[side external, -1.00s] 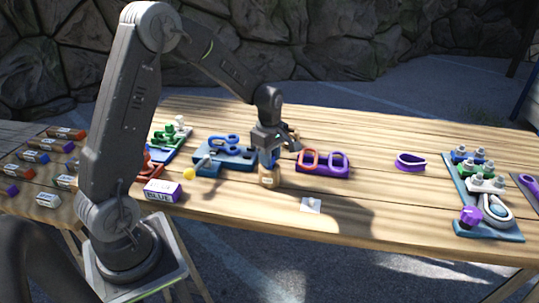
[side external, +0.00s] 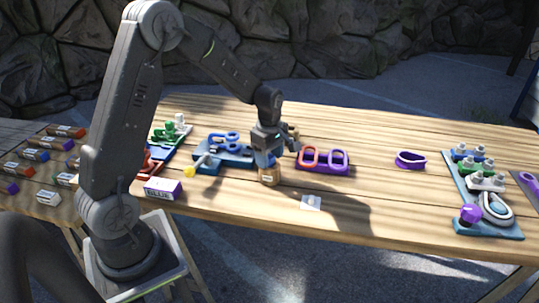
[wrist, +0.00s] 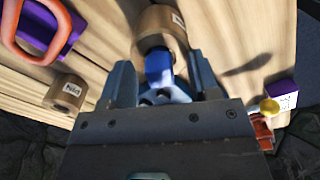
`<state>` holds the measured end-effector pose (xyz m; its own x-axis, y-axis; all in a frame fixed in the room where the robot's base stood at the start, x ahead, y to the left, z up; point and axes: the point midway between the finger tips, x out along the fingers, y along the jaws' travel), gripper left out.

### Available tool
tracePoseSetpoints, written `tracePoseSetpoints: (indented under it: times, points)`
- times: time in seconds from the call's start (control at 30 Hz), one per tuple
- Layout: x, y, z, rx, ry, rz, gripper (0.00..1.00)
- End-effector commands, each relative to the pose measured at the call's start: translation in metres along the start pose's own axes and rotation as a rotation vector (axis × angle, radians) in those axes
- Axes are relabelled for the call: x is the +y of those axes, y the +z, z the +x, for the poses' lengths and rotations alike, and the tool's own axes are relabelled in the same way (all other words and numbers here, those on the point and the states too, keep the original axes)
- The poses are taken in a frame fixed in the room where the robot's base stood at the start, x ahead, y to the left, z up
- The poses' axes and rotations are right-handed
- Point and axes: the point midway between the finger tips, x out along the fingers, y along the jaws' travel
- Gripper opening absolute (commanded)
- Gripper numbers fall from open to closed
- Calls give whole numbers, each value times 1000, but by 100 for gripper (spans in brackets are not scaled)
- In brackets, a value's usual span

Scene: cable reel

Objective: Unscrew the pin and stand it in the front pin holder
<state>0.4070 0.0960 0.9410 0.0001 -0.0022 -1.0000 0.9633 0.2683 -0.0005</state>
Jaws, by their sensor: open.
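A blue pin head (wrist: 158,68) shows between the fingertips in the wrist view, above a blue part (wrist: 165,94) that my gripper's body partly covers. My gripper (wrist: 162,82) is open, with one finger on each side of the pin head; I cannot tell whether they touch it. In the side view my gripper (side external: 267,152) points down over the blue board (side external: 235,155) and hides the pin. The front pin holder (side external: 268,177), a brown cylinder with a pale label, stands just in front of the gripper. It also shows in the wrist view (wrist: 160,27).
Another brown labelled cylinder (wrist: 67,93) stands behind to the side. An orange and purple looped part (side external: 323,161) lies right of the gripper.

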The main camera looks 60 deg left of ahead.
Motion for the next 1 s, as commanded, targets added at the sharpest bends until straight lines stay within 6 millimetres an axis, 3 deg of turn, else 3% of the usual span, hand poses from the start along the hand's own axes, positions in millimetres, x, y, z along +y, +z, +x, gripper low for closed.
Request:
tracePoseSetpoints:
  times: [0.17, 0.7, 1.0]
  points:
    - [1, 0, -8, 0, 2, 0, 56]
    - [0, 0, -116, 0, 4, 0, 56]
    - [-6, 5, -144, 1, 16, 48, 56]
